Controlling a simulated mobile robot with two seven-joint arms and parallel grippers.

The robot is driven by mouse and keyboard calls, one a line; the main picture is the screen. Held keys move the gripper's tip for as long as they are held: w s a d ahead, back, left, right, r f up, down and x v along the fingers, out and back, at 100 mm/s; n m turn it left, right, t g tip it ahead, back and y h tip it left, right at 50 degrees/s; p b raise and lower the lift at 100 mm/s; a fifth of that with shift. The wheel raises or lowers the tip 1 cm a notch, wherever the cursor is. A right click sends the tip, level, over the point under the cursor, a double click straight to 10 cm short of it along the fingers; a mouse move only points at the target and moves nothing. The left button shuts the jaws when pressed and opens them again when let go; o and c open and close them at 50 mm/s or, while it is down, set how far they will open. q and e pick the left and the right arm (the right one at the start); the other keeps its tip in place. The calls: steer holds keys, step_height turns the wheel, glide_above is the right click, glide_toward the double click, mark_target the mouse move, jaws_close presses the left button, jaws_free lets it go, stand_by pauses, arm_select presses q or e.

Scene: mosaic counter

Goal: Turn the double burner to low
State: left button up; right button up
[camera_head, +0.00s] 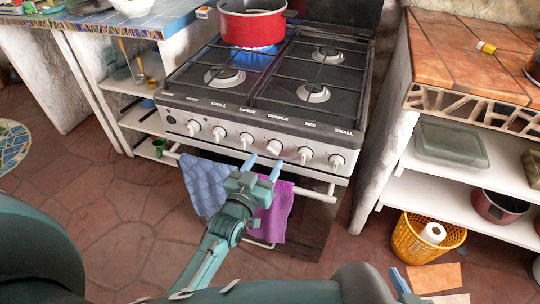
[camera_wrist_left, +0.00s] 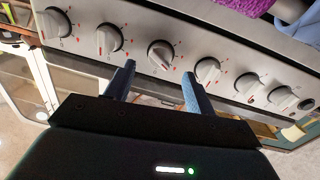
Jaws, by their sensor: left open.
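The double burner knob (camera_head: 275,146) is a white knob on the stove's front panel, below the label DOUBLE. In the left wrist view the double burner knob (camera_wrist_left: 160,55) stands tilted from upright. My left gripper (camera_head: 264,165) is open and empty, just in front of and below this knob. In the left wrist view its two blue fingertips (camera_wrist_left: 158,72) lie either side of the knob's line, seemingly short of it. Part of my right gripper (camera_head: 401,280) shows at the bottom right; its jaw opening is unclear.
Neighbouring knobs, large (camera_head: 246,140) and med (camera_head: 305,155), sit close on either side. A towel rail with a blue towel (camera_head: 205,184) and a purple towel (camera_head: 274,212) hangs below. A red pot (camera_head: 252,27) stands on a rear burner. A yellow basket (camera_head: 410,240) stands right.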

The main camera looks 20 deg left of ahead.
mark_target(271, 152)
arm_select(q)
steer(key=shift+w+d, duration=0.15)
steer(key=shift+w, duration=0.95)
steer(key=shift+w+d, duration=0.1)
steer(key=shift+w, duration=0.95)
steer(key=shift+c, duration=0.2)
steer(key=c, duration=0.9)
